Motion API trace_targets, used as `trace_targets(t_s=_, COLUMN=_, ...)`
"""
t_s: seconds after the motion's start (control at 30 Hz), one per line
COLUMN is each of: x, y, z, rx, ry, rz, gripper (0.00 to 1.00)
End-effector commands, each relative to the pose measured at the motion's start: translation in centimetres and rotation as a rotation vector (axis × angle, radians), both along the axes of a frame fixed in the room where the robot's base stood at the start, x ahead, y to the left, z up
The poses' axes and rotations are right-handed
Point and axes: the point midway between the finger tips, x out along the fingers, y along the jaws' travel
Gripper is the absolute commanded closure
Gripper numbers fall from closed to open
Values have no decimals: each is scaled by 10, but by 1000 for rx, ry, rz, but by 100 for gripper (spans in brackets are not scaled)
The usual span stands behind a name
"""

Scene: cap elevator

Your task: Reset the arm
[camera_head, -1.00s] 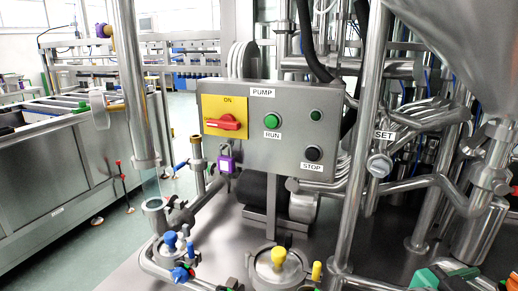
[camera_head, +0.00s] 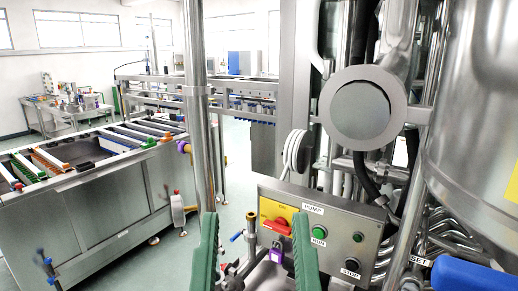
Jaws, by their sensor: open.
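My gripper (camera_head: 254,217) shows at the bottom centre as two green fingers. They are set wide apart and nothing is between them. Behind it is the grey pump control box (camera_head: 328,238), labelled PUMP. The box has a yellow panel with a red rotary switch (camera_head: 277,226), a green RUN button (camera_head: 319,234) and a dark STOP button (camera_head: 352,265). The right finger overlaps the left part of the box in the picture. A purple padlock (camera_head: 276,255) shows between the fingers, below the switch. The rest of my arm is out of view.
A vertical steel pipe (camera_head: 195,120) stands left of centre. A long steel conveyor unit (camera_head: 95,225) fills the left side. A large steel tank (camera_head: 485,130) and dense piping crowd the right. Green floor (camera_head: 150,270) is open between the conveyor and the pipe.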

Motion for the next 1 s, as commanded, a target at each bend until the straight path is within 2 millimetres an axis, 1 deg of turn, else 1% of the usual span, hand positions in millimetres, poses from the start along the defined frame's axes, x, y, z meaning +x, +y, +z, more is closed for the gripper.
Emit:
trace_targets(t_s=0.03, x=0, y=0, z=56, rx=0, ry=1, rz=1, gripper=47)
trace_targets(t_s=0.07, x=0, y=0, z=72, rx=1, ry=1, rz=2, gripper=47)
trace_targets(t_s=0.1, x=0, y=1, z=93, rx=2, ry=1, rz=4, gripper=47)
trace_targets(t_s=0.2, x=1, y=1, z=140, rx=3, ry=2, rz=6, gripper=47)
trace_targets(t_s=0.3, x=1, y=2, z=176, rx=5, ry=3, rz=9, gripper=47)
trace_targets(t_s=0.4, x=1, y=2, z=196, rx=5, ry=4, rz=11, gripper=47)
trace_targets(t_s=0.47, x=1, y=2, z=202, rx=6, ry=4, rz=11, gripper=47)
trace_targets(t_s=0.53, x=1, y=2, z=204, rx=6, ry=4, rz=11, gripper=47)
trace_targets(t_s=0.8, x=1, y=2, z=198, rx=6, ry=4, rz=11, gripper=47)
trace_targets(t_s=0.87, x=1, y=2, z=191, rx=6, ry=4, rz=11, gripper=47)
trace_targets(t_s=0.97, x=1, y=1, z=167, rx=5, ry=4, rz=10, gripper=47)
trace_targets(t_s=1.0, x=1, y=1, z=153, rx=5, ry=4, rz=8, gripper=47)
